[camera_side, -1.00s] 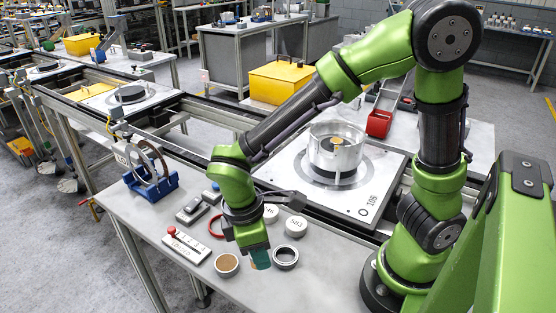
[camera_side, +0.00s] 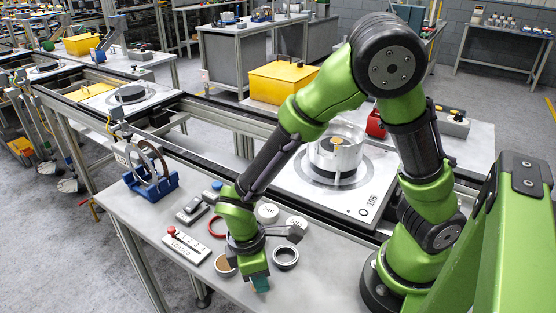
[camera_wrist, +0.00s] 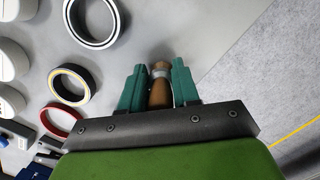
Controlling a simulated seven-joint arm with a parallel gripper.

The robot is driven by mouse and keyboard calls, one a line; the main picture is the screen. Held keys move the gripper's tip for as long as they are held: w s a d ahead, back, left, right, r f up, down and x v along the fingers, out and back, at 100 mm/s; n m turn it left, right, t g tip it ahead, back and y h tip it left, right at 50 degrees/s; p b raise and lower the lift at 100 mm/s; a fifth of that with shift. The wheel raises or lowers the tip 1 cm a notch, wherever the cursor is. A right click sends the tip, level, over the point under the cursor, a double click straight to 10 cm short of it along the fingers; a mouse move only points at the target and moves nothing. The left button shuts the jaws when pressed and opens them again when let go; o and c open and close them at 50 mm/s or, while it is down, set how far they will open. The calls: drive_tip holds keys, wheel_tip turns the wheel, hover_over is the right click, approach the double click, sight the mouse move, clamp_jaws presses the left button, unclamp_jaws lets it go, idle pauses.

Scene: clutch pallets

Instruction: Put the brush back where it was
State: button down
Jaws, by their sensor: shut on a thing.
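My gripper (camera_side: 260,284) is low over the near part of the grey bench (camera_side: 318,284), close to its front edge. In the wrist view my gripper (camera_wrist: 159,84) has its two teal fingers on either side of the brush (camera_wrist: 160,94). The brush shows a brown wooden handle with a pale metal band. It sits between the fingers and is gripped.
A dark ring (camera_side: 285,257) lies right of my gripper. A red ring (camera_side: 214,227), labelled white discs (camera_side: 297,222) and a red-button box (camera_side: 187,248) lie behind. The bench's near right is clear.

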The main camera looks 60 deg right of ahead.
drive_tip(key=c, duration=0.8)
unclamp_jaws()
drive_tip(key=shift+r, duration=0.1)
wheel_tip(320, 180, up, 12)
drive_tip(key=w+a, duration=0.1)
drive_tip(key=shift+s+d+r+m+t+y, duration=0.55)
drive_tip(key=shift+d+r+m+t, duration=0.85)
drive_tip(key=shift+d+r+m, duration=0.6)
drive_tip(key=shift+s+d+r+m+t+y, duration=0.5)
drive_tip(key=shift+d+r+m+t, duration=1.1)
drive_tip(key=shift+d+m, duration=0.65)
drive_tip(key=shift+s+d+r+m+t+y, duration=0.55)
drive_tip(key=shift+d+r+m+t, duration=0.65)
drive_tip(key=shift+d+r+m, duration=0.95)
drive_tip(key=shift+a+f, duration=0.15)
drive_tip(key=shift+a, duration=0.15)
